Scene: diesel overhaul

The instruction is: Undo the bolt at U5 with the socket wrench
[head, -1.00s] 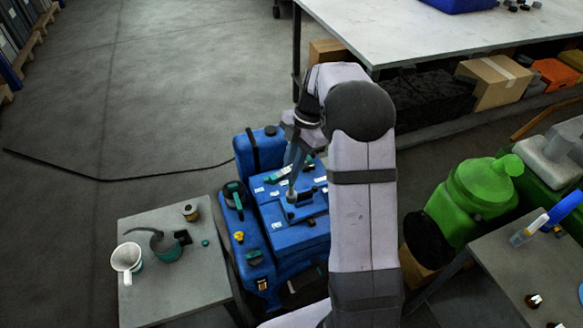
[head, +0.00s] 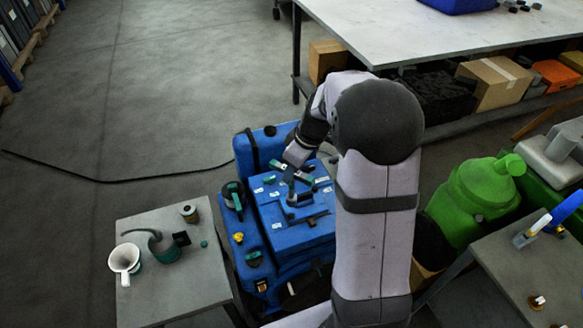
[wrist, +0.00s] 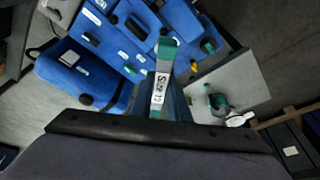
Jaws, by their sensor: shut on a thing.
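My gripper (head: 294,163) is shut on the socket wrench, over the top of the blue engine (head: 283,243). In the wrist view the socket wrench (wrist: 161,88) has a grey shaft, a teal end and a white label beginning "Size". The wrench points at the blue engine top in that view. In the head view its lower part is small and partly lost against dark parts on the engine. The engine top carries several small white labels and dark and teal fittings. I cannot read which label is U5, and the bolt there cannot be made out. Whether the wrench touches a bolt is unclear.
A grey side table (head: 180,285) at left holds a white funnel (head: 124,259), a teal container (head: 165,251) and a small can (head: 189,213). A green machine (head: 483,190) and another table (head: 515,270) are at right. A white bench (head: 440,35) stands behind.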

